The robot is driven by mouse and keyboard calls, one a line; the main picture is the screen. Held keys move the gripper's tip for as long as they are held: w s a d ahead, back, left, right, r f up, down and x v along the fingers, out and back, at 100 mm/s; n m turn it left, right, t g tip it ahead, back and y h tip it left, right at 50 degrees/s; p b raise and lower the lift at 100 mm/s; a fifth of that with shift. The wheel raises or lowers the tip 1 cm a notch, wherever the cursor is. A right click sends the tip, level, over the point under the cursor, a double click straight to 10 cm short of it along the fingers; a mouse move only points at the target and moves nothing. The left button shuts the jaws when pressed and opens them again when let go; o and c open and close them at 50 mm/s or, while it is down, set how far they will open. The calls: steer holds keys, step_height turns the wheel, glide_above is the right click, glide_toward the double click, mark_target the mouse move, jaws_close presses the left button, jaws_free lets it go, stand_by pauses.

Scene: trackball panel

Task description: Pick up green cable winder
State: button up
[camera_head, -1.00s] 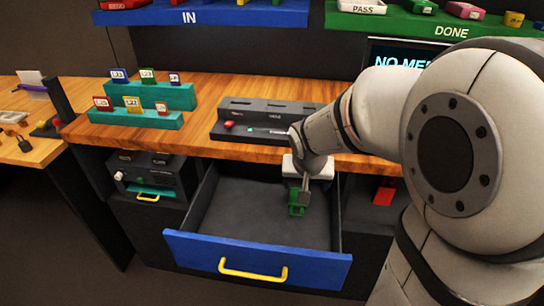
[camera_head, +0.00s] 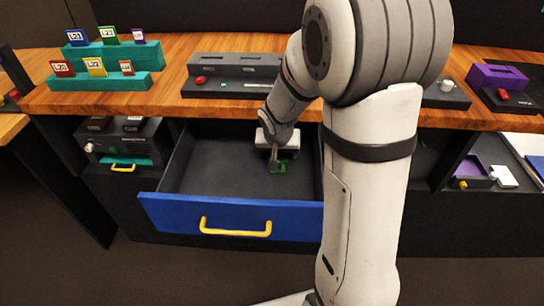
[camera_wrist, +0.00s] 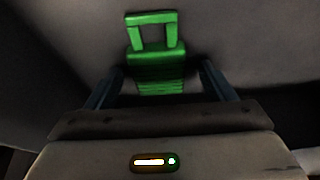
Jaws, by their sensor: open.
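The green cable winder (camera_head: 279,167) lies in the open blue-fronted drawer (camera_head: 215,178), toward its right side. In the wrist view the winder (camera_wrist: 155,55) shows a square loop at its far end and a ribbed body at its near end. My gripper (camera_head: 275,163) reaches down into the drawer at the winder. In the wrist view my gripper (camera_wrist: 158,80) is open, with one finger on each side of the winder's ribbed body and a gap on both sides.
The drawer's side walls and blue front with a yellow handle (camera_head: 236,228) enclose the space around my gripper. The wooden bench top (camera_head: 170,98) overhangs behind. A dark unit (camera_head: 128,143) stands left of the drawer. The drawer's left floor is bare.

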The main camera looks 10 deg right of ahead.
steer(key=shift+c, duration=0.4)
steer(key=c, duration=1.1)
steer(key=shift+r, duration=0.1)
